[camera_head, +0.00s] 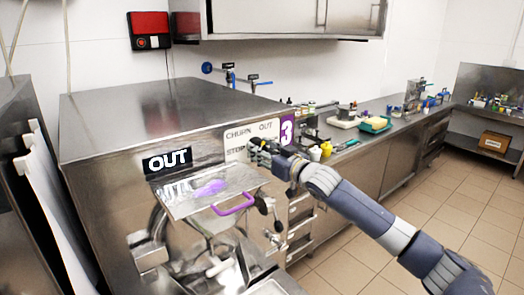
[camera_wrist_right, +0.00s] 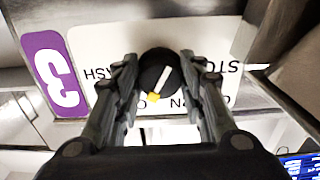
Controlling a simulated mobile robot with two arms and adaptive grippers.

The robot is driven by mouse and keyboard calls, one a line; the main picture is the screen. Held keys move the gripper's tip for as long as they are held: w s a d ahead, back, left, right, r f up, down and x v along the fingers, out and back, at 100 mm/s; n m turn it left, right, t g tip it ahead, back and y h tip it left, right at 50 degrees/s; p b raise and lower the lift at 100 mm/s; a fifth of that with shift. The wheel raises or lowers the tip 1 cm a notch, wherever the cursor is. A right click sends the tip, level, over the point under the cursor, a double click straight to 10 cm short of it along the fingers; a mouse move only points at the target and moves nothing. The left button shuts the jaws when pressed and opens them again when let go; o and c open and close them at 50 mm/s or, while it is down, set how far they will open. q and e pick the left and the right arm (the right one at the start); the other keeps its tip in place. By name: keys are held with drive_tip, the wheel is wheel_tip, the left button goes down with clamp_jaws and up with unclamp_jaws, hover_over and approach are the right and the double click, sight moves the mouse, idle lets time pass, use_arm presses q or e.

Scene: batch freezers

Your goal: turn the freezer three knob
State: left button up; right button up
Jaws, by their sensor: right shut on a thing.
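The freezer three knob is a round black dial (camera_wrist_right: 161,72) with a white line and a yellow tip, on a white label plate (camera_head: 237,133) beside a purple "3" tag (camera_head: 287,129). My right gripper (camera_head: 262,147) is at the knob in the head view and hides most of it. In the right wrist view its fingers (camera_wrist_right: 160,88) are on both sides of the knob, shut on it. There the picture is upside down, and the yellow tip points towards the CHURN and OUT words, nearer OUT. The freezer's black display (camera_head: 167,160) reads OUT. My left gripper is not in view.
A steel chute with a purple handle (camera_head: 234,204) juts out below the display. A counter (camera_head: 365,142) with bottles and trays runs off to the right. A red box (camera_head: 150,30) hangs on the wall. The tiled floor (camera_head: 455,215) at right is clear.

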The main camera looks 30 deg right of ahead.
drive_tip(key=shift+n, duration=0.3)
drive_tip(key=n+p, duration=0.6)
drive_tip(key=n, duration=1.7)
drive_tip(key=shift+d, duration=0.1)
drive_tip(key=shift+n, duration=0.3)
drive_tip(key=o, duration=1.1)
drive_tip(key=shift+r, duration=0.1)
